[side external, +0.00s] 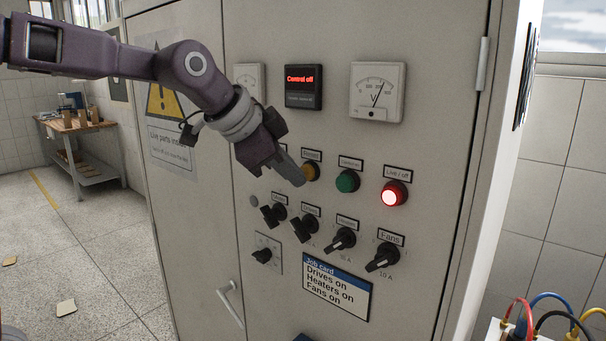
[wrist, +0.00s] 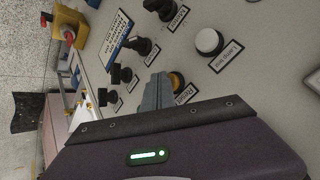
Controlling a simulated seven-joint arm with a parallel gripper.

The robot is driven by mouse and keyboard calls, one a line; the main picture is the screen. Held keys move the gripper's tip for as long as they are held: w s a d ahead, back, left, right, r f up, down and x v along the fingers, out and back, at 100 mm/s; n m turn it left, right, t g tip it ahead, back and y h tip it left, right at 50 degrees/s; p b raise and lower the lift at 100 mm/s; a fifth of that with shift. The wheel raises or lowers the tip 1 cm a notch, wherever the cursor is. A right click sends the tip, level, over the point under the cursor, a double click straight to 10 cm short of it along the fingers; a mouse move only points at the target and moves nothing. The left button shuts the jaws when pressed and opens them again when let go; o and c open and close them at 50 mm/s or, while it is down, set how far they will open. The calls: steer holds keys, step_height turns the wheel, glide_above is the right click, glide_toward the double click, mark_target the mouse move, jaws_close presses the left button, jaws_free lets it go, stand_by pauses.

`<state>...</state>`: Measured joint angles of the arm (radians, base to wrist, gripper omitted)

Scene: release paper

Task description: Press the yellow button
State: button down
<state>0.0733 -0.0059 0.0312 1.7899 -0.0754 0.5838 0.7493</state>
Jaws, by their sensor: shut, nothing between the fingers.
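The yellow button (side external: 311,172) is on the grey cabinet front, left of the green button (side external: 347,181) and under a small label. My gripper (side external: 299,180) is shut and empty, its fingertips beside the yellow button and partly covering it in the side view. In the wrist view the yellow button (wrist: 178,80) shows just right of the grey fingers (wrist: 157,92), partly hidden by my gripper. I cannot tell whether the fingertips touch it.
A lit red button (side external: 394,194) is farther right. Several black rotary knobs (side external: 340,238) stick out below, above a job card (side external: 337,287). A display (side external: 303,87) reads "Control off" beside a gauge (side external: 378,92). A white button (wrist: 208,41) shows in the wrist view.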

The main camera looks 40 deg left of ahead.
stand_by(0.4)
steer(key=shift+s, duration=0.8)
steer(key=s, duration=0.5)
stand_by(0.6)
steer(key=s+a+f+n+g, duration=0.1)
steer(key=s+f+n, duration=0.2)
steer(key=s, duration=0.4)
steer(key=s+a+f+n+g, duration=0.1)
steer(key=s+f+n, duration=0.1)
steer(key=s+f, duration=0.2)
steer(key=s+f+n+g+y, duration=0.1)
steer(key=s+f+n, duration=0.2)
steer(key=s, duration=0.8)
steer(key=shift+a+f+n, duration=0.3)
steer(key=shift+a+f, duration=0.1)
